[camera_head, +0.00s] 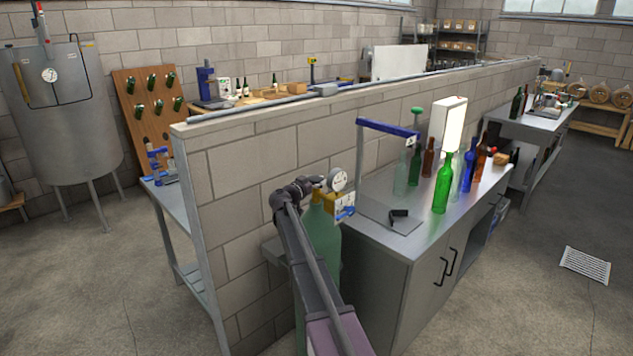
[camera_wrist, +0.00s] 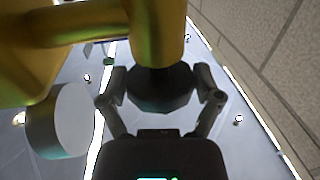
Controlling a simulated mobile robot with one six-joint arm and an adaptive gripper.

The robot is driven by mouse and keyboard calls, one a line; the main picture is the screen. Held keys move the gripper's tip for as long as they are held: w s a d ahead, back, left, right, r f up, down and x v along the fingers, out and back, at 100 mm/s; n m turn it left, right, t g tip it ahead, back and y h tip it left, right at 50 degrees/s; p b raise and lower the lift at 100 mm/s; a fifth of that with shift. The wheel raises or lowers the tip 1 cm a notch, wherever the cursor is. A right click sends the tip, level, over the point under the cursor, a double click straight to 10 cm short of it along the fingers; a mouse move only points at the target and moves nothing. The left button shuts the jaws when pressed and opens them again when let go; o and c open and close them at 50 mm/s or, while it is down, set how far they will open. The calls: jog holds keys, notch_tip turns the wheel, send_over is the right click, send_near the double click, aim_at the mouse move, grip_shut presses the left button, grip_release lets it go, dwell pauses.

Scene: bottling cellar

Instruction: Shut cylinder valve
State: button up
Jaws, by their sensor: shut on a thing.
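The green gas cylinder (camera_head: 325,240) stands upright at the near end of the block wall, partly hidden behind my arm. A brass valve (camera_head: 328,198) with a white round gauge (camera_head: 338,179) sits on its top. In the wrist view the yellow brass body (camera_wrist: 155,30) is large and close. A dark round valve knob (camera_wrist: 160,88) sits at its end between my fingers. My gripper (camera_wrist: 160,80) is shut on this knob, with one finger on each side. In the head view my gripper (camera_head: 308,187) is at the valve's left side, small and dark.
A workbench (camera_head: 400,245) beside the cylinder carries a blue-armed stand (camera_head: 385,129), several coloured bottles and a lit white panel (camera_head: 447,128). The block wall (camera_head: 245,170) runs close along the left. The floor at the right is open around a drain grate (camera_head: 586,264).

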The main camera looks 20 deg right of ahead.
jog(key=m+g, duration=0.1)
jog(key=m+g+h, duration=0.1)
jog(key=g, duration=0.1)
jog(key=m+g, duration=0.1)
jog(key=shift+w+h, duration=0.25)
jog(key=shift+h, duration=0.15)
jog(key=m+g, duration=0.2)
jog(key=g, duration=0.1)
jog(key=m+g, duration=0.2)
jog(key=g, duration=0.1)
jog(key=shift+g, duration=0.3)
jog(key=shift+s+m+g+y, duration=0.1)
jog(key=shift+m+g+y, duration=0.2)
jog(key=shift+m+g, duration=0.85)
jog(key=shift+s+m+g+y, duration=0.1)
jog(key=shift+m+g+y, duration=0.4)
jog(key=shift+g, duration=1.05)
jog(key=shift+m, duration=0.25)
jog(key=o, duration=0.9)
jog(key=shift+v, duration=3.7)
